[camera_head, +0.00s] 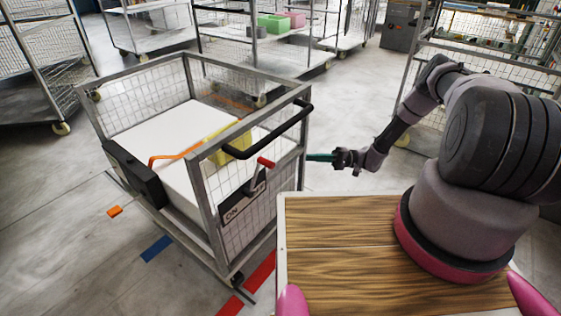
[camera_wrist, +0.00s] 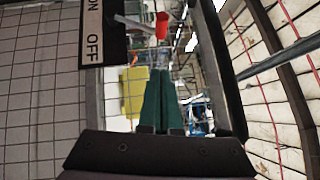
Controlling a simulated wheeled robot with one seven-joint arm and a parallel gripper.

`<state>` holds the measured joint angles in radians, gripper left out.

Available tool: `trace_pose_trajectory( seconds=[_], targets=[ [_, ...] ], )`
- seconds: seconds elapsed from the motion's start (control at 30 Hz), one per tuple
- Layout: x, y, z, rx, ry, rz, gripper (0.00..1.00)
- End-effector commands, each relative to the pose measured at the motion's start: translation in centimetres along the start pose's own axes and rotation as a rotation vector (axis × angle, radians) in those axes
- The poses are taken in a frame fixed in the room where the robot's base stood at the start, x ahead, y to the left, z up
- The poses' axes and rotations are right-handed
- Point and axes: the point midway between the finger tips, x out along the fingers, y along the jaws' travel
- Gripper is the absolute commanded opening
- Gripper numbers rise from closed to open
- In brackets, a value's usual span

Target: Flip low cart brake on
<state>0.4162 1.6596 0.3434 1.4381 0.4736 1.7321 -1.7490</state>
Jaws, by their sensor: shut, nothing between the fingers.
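The low cart (camera_head: 201,158) is a grey metal frame with mesh sides, standing left of my arm. Its brake plate (camera_head: 240,207) is on the side facing me, with ON lettering at its lower left; the wrist view shows ON and OFF on the plate (camera_wrist: 92,35). The brake lever has a red grip (camera_head: 265,162) standing out from the plate near the cart's top corner; the grip also shows in the wrist view (camera_wrist: 162,25). My gripper (camera_head: 312,157) has green fingers, shut and empty, just right of the cart's corner post. In the wrist view the fingers (camera_wrist: 160,75) point below the red grip, apart from it.
A black push handle (camera_head: 285,133) arches above the lever. White foam (camera_head: 150,135) and a yellow piece (camera_head: 228,135) lie in the cart. My wooden-topped base is in front. Other mesh carts (camera_head: 265,55) stand behind, with open floor (camera_head: 350,80) between.

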Motion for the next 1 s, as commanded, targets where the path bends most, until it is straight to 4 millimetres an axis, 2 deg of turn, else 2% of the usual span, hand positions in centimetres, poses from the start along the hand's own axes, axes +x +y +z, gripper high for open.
trace_pose_trajectory(
  seconds=[0.17, 0.27, 0.7, 0.8, 1.0],
  targets=[
    [0.5, 0.0, 0.0, 0.000, -0.001, 0.001, 0.00],
    [1.7, 0.0, 0.0, 0.000, -0.005, 0.002, 0.00],
    [10.6, 0.0, 0.2, 0.002, -0.004, 0.002, 0.00],
    [11.5, 0.0, 1.5, 0.003, -0.003, 0.003, 0.00],
    [12.7, 0.0, 2.7, 0.001, -0.002, 0.002, 0.00]
  ],
)
